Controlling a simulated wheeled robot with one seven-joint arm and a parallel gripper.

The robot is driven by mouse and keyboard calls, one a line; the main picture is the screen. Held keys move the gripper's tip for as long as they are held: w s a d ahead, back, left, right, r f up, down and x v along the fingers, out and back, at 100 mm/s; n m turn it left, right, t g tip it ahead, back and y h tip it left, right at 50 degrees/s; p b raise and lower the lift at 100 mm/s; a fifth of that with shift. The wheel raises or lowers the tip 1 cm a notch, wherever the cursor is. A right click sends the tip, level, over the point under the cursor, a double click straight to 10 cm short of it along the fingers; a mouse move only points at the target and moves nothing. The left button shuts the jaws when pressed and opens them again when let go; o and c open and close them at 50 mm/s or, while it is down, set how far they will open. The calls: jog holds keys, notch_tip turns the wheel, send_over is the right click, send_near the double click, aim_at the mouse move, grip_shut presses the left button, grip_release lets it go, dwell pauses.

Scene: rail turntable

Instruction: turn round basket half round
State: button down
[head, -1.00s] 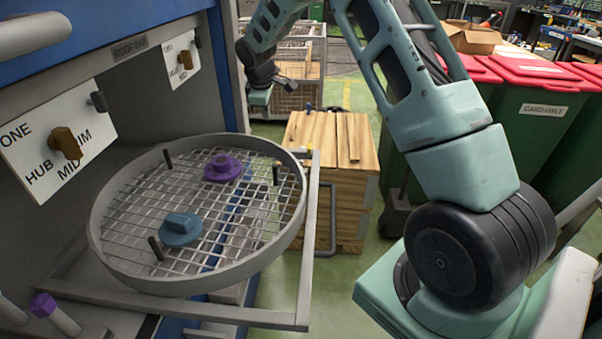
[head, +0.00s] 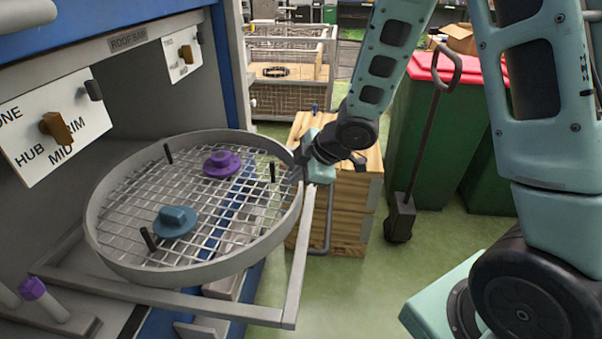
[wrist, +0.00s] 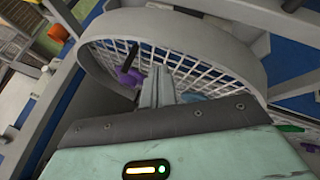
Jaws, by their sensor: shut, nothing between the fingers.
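The round basket (head: 190,272) is a grey ring with a wire mesh floor, set tilted on a grey frame at the left of the head view. A purple hat-shaped piece (head: 221,164) and a blue one (head: 175,222) sit on its mesh, among several dark upright pegs. The basket's rim also shows in the wrist view (wrist: 190,30). My gripper (head: 300,158) is at the right side of the rim, fingers toward the basket. In the wrist view its fingers (wrist: 157,85) are together, in front of the mesh. I cannot tell whether they touch the rim.
A wooden crate (head: 350,215) stands behind my gripper. Green bins (head: 430,150) with red lids stand to the right. The grey frame arm (head: 299,270) runs along the basket's right and front. Labelled panels with knobs (head: 56,128) are on the left wall. Green floor is clear at centre.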

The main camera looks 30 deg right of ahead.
aim_at(271, 184)
jog(key=x, duration=0.7)
jog(key=shift+f+b, duration=0.1)
jog(key=shift+b, duration=0.2)
jog(key=w, duration=0.1)
jog(key=p, duration=0.1)
jog(key=w, duration=0.1)
jog(key=shift+w+d+r, duration=0.25)
jog(key=shift+w+d, duration=0.1)
jog(key=shift+w+d+f+p, duration=0.1)
jog(key=shift+w+p, duration=0.25)
jog(key=shift+w, duration=0.35)
jog(key=shift+w, duration=0.15)
